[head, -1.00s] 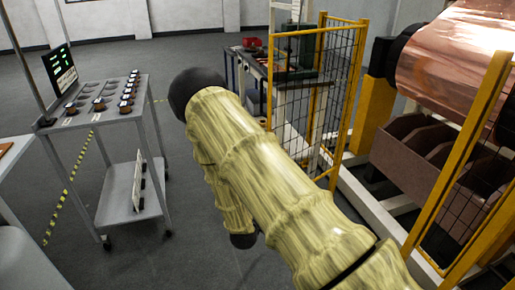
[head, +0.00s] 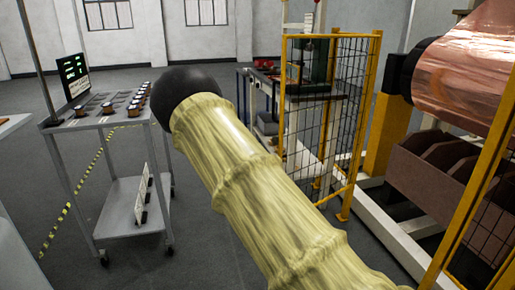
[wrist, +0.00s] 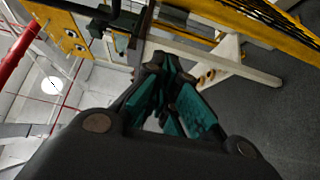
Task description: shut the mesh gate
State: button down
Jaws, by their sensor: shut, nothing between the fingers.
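The mesh gate (head: 330,110) is a yellow frame with dark wire mesh. In the head view it stands swung out at an angle, right of centre, apart from the nearer yellow mesh panel at the right edge.
A grey cart (head: 110,120) with a screen and small dark parts stands at the left.

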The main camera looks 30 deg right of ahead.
jog(key=d+b, duration=0.2)
jog(key=d, duration=0.6)
jog(key=shift+s+b, duration=0.15)
jog(key=shift+b, duration=0.15)
dwell(0.3)
jog(key=shift+f, duration=0.1)
